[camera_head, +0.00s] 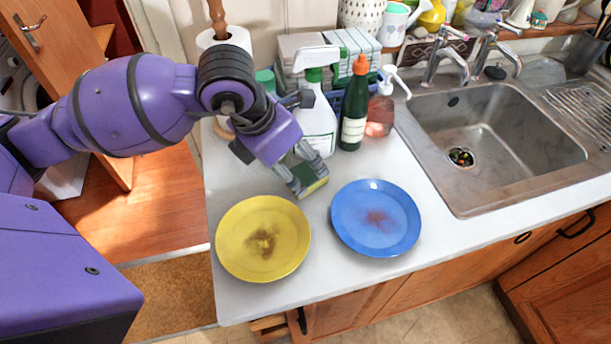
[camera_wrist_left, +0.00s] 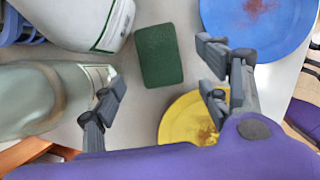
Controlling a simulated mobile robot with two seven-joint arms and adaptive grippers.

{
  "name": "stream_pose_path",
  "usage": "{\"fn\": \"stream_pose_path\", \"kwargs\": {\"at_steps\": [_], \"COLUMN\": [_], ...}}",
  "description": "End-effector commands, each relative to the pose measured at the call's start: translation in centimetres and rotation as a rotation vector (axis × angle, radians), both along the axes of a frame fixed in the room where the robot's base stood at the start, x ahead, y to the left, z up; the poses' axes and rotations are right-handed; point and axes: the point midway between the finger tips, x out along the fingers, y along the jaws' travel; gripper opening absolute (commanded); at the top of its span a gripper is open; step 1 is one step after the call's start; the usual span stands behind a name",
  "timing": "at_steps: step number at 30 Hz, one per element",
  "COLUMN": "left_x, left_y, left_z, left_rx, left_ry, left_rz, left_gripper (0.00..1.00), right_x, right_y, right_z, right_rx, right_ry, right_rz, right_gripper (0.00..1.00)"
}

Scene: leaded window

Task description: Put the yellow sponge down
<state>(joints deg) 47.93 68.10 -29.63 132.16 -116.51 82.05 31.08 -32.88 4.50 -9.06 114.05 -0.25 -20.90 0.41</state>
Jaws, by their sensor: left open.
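The yellow sponge (camera_head: 315,187) has a green top face and lies on the white counter, behind the gap between the two plates. In the left wrist view its green face (camera_wrist_left: 160,55) shows as an upright rectangle. My left gripper (camera_head: 303,172) is right at the sponge in the head view and partly covers it. In the wrist view its fingers (camera_wrist_left: 165,90) are spread wide, with visible gaps between them and the sponge. My right gripper is in neither view.
A stained yellow plate (camera_head: 263,238) and a stained blue plate (camera_head: 376,218) stand at the front. A white spray bottle (camera_head: 318,122), a dark green bottle (camera_head: 354,108) and a pink soap bottle (camera_head: 380,115) stand close behind. The sink (camera_head: 495,140) is at the right.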

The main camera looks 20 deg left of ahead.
Motion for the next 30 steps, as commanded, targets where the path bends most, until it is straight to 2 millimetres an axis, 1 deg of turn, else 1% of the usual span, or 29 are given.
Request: {"fn": "stream_pose_path", "kwargs": {"at_steps": [5, 9, 12, 18, 25, 29, 30], "left_x": [0.7, 1.3, 1.5, 1.5, 1.5, 1.5, 1.5], "left_y": [-0.6, -0.9, -1.0, -1.0, -1.0, -1.0, -1.0], "left_z": [-2.2, -4.0, -4.5, -4.5, -4.5, -4.5, -4.5], "left_rx": [-0.002, -0.002, 0.000, 0.001, 0.000, 0.000, 0.000], "left_ry": [0.001, 0.001, 0.001, 0.001, 0.000, 0.000, 0.000], "left_rz": [-0.001, -0.001, 0.000, -0.001, -0.001, -0.001, -0.001], "left_gripper": [0.69, 0.69, 0.69, 0.69, 0.39, 0.37, 0.35], "right_x": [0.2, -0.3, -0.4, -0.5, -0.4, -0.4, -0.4], "right_y": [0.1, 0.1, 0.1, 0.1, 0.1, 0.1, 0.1], "right_z": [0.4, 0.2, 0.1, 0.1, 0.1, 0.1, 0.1], "right_rx": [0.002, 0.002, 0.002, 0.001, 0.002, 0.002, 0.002], "right_ry": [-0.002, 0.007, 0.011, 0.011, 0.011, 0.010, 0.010], "right_rz": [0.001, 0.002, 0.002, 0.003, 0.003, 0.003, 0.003], "right_gripper": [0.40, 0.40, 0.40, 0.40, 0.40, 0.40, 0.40]}}
